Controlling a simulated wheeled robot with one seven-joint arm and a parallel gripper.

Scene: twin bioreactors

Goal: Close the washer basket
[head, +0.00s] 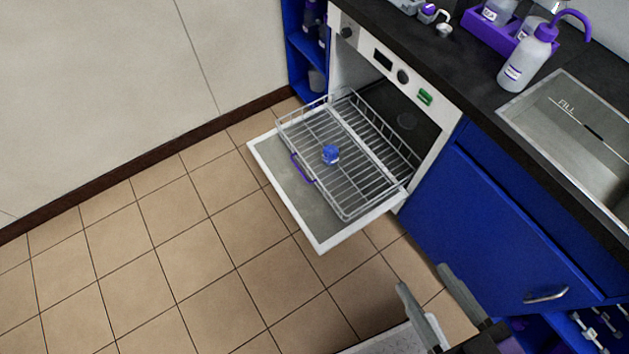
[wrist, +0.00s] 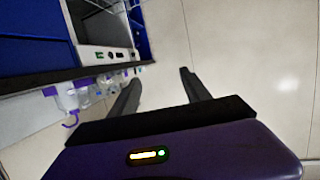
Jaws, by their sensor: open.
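The washer basket (head: 350,188) is a wire rack pulled out of the white washer (head: 354,50), above its lowered door (head: 272,163). A purple handle (head: 302,168) is on the basket's front edge. A small blue item (head: 330,153) sits in the basket. My gripper (head: 424,277) is at the lower right of the head view, apart from the basket, open and empty. In the wrist view its two fingers (wrist: 160,87) are spread with nothing between them. The washer front (wrist: 103,30) shows at the upper left of the wrist view, beyond the fingers.
A dark counter (head: 470,92) with a sink (head: 570,125) and a purple-capped bottle (head: 528,58) runs above the washer. A blue cabinet door (head: 475,225) with a metal handle is to the washer's right. Tiled floor (head: 150,245) left of the lowered door is clear.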

